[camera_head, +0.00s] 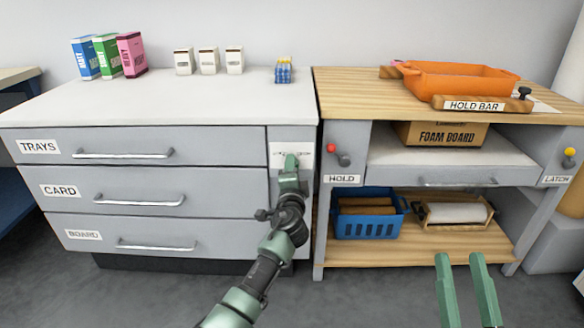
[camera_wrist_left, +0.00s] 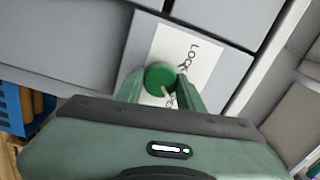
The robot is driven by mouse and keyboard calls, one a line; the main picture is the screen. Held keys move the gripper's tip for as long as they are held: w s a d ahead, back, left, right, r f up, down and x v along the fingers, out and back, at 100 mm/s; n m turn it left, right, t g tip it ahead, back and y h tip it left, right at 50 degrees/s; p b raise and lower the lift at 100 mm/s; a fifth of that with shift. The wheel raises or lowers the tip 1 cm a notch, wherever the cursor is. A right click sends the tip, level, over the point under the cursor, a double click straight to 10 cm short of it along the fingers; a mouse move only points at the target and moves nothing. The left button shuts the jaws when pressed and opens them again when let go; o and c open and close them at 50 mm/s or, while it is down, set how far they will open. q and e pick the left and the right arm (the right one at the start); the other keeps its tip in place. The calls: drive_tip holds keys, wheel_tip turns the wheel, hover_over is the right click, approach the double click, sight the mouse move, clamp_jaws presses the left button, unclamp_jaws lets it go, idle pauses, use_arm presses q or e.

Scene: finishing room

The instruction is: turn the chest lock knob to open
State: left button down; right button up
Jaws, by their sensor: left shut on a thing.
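The chest (camera_head: 150,180) is grey with a white top and three labelled drawers, TRAYS, CARD and BOARD. On its narrow right-hand front panel is a white label plate (camera_head: 303,150), also in the left wrist view (camera_wrist_left: 196,58), where "Lock" can be read. The round green lock knob (camera_wrist_left: 159,76) sits on this plate, between the fingers of my left gripper (camera_wrist_left: 160,88). My left gripper (camera_head: 290,160) is shut on the knob and hides it in the head view. My right gripper (camera_head: 465,262) is open and empty, low in front of the workbench.
The workbench (camera_head: 350,95) stands right of the chest, with a red HOLD knob (camera_head: 332,149), a yellow LATCH knob (camera_head: 570,152), an orange tray (camera_head: 455,85) and a hold bar (camera_head: 482,104). A blue basket (camera_head: 367,226) is on its shelf. Boxes and small containers stand on the chest top.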

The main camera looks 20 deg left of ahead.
drive_tip(key=shift+w+f, duration=0.15)
drive_tip(key=shift+f, duration=0.15)
drive_tip(key=shift+g, duration=0.3)
use_arm(q)
drive_tip(key=c, duration=0.9)
unclamp_jaws()
drive_tip(key=p+v, duration=0.2)
drive_tip(key=v, duration=0.5)
drive_tip(key=shift+s, duration=0.4)
use_arm(e)
wheel_tip(320, 180, down, 10)
drive_tip(key=w+d+g+h, duration=0.1)
drive_tip(key=g+h, duration=0.1)
drive_tip(key=g, duration=0.4)
drive_tip(key=shift+w+f, duration=0.15)
drive_tip(key=shift+w, duration=0.1)
use_arm(q)
drive_tip(key=shift+d, duration=0.1)
